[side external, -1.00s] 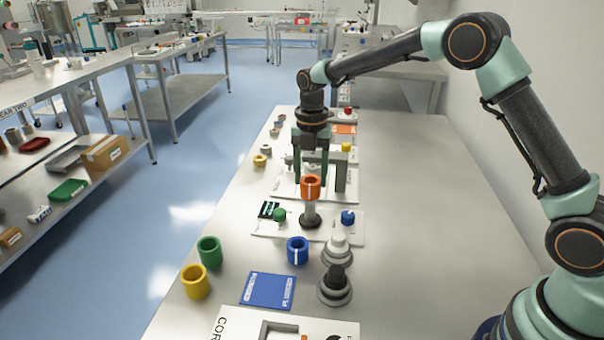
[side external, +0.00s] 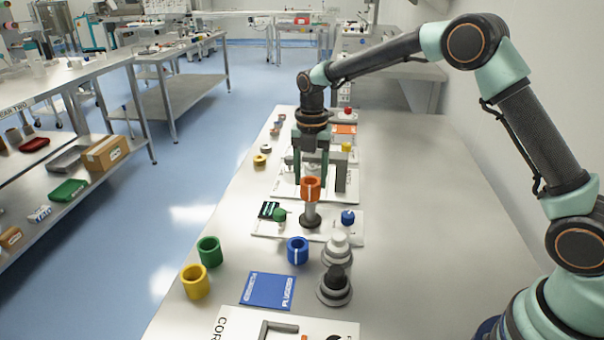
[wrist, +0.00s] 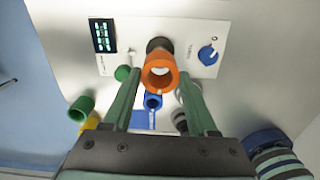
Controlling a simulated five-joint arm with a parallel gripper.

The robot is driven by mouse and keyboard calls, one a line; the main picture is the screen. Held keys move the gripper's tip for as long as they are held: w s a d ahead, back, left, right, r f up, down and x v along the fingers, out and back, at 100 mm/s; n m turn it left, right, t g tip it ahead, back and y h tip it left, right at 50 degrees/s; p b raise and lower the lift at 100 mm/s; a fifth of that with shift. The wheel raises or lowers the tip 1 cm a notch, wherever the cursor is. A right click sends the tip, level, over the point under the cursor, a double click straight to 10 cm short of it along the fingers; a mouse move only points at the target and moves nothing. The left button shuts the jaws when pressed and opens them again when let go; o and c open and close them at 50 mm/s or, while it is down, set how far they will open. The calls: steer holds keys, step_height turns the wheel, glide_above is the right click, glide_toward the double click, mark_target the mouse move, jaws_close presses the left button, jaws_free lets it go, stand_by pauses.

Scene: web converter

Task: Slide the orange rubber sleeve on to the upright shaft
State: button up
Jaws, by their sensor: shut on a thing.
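The orange rubber sleeve (side external: 311,189) is upright at the tips of my gripper (side external: 311,180), whose fingers are shut on it. In the wrist view the sleeve (wrist: 160,73) shows its open bore, with a pale spot inside, between the tips of my gripper (wrist: 160,82). The upright shaft (side external: 310,210) is pale grey on a dark round base (side external: 310,222). Its lower part shows directly below the sleeve, and its top is hidden by the sleeve. The sleeve looks in line with the shaft and around its upper end; how far down it sits I cannot tell.
The white panel (side external: 260,232) around the shaft carries a green button (side external: 279,214), a blue knob (side external: 348,217) and a display (side external: 269,210). Blue (side external: 298,251), green (side external: 209,250) and yellow (side external: 195,282) sleeves stand nearer, beside stepped grey (side external: 337,251) and black (side external: 335,287) pieces. The table's right side is clear.

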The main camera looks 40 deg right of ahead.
mark_target(310, 199)
steer(key=shift+f, duration=1.15)
steer(key=shift+f, duration=2.2)
steer(key=o, duration=1.3)
step_height(310, 199, up, 12)
steer(key=shift+r, duration=0.15)
